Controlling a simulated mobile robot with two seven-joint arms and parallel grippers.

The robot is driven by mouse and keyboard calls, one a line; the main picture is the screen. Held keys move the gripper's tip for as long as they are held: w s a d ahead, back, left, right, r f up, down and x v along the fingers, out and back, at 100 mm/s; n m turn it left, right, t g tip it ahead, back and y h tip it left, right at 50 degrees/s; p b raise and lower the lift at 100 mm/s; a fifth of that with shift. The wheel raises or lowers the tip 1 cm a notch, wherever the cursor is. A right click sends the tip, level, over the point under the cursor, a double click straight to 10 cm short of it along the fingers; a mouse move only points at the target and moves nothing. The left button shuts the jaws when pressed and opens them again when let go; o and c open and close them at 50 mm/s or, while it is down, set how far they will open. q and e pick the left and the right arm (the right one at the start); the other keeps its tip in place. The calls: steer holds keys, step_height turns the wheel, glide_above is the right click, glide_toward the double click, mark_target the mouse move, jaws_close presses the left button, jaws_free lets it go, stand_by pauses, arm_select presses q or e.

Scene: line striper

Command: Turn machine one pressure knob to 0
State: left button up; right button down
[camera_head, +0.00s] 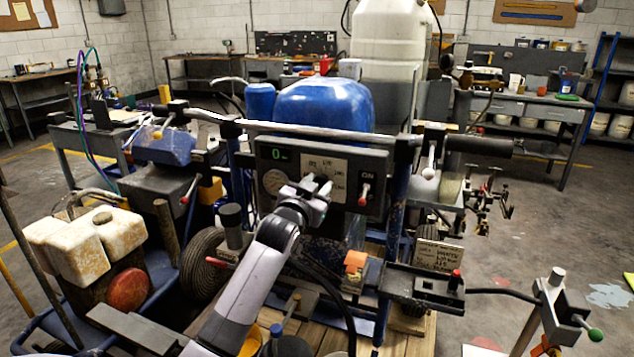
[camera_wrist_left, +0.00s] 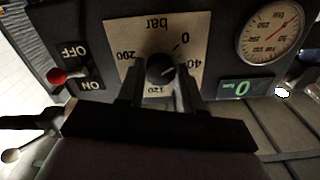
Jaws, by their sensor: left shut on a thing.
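Machine one's control panel (camera_head: 334,178) faces me in the head view, with a paper pressure scale (camera_head: 328,165) in its middle. The dark round pressure knob (camera_wrist_left: 160,67) shows in the left wrist view, where the panel appears upside down. Its scale (camera_wrist_left: 120,40) carries 0, 40, 120, 200 and "bar". My left gripper (camera_head: 314,190) is at the knob, its two fingers (camera_wrist_left: 158,88) shut on the knob's sides. In the head view the gripper hides the knob. I cannot tell clearly which mark the knob points to. My right gripper is not in view.
A round gauge (camera_wrist_left: 270,32) and a green display reading 0 (camera_wrist_left: 241,88) sit beside the scale. A red-tipped ON/OFF switch (camera_wrist_left: 58,77) is on the other side. A handlebar (camera_head: 320,135) crosses above the panel, and a blue tank (camera_head: 325,103) stands behind.

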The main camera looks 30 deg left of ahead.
arm_select(q)
steer(key=shift+n+p, duration=0.6)
steer(key=shift+n, duration=0.8)
steer(key=o, duration=1)
steer(key=shift+o, duration=0.2)
steer(key=shift+s, duration=0.1)
steer(key=v, duration=0.7)
steer(key=shift+b, duration=0.4)
steer(key=shift+f, duration=0.1)
